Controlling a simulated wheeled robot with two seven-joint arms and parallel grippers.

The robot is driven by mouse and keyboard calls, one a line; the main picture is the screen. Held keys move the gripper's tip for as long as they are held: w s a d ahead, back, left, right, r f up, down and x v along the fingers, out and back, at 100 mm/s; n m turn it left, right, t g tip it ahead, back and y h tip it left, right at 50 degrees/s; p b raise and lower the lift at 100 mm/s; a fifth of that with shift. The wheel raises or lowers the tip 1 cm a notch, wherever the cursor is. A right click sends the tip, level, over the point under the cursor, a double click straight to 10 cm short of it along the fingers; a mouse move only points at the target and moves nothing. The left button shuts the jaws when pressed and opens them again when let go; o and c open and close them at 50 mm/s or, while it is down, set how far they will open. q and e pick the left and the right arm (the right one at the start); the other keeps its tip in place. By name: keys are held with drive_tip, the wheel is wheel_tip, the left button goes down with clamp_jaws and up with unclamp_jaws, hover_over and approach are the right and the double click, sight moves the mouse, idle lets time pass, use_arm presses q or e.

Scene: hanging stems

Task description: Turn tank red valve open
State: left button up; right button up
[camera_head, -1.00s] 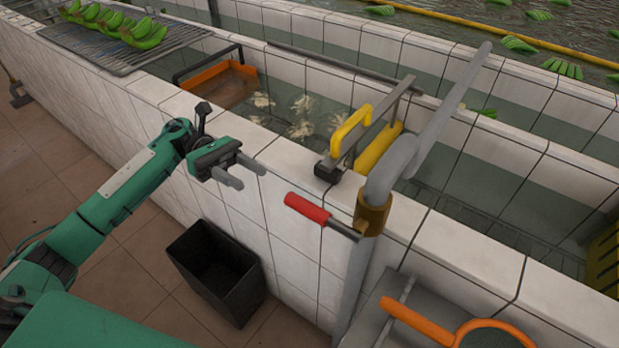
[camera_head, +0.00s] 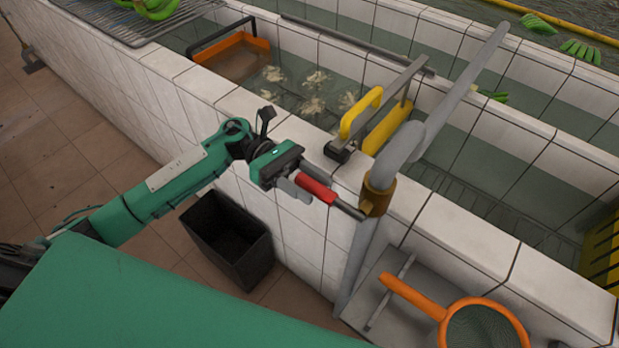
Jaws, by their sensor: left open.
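The red valve handle (camera_head: 317,188) sticks out to the left from the brass valve body (camera_head: 376,195) on the grey pipe (camera_head: 408,145), in front of the tiled tank wall. My left gripper (camera_head: 302,186) is at the handle's free end. Its fingers are open, one behind and one in front of the red grip, which lies between them in the picture. I cannot tell whether either finger touches it. My right gripper is not in view.
The tiled tank (camera_head: 463,237) holds water. A black bin (camera_head: 228,240) stands on the floor below my left arm. An orange-rimmed net (camera_head: 480,328) lies at lower right.

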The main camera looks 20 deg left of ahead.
use_arm(q)
clamp_jaws()
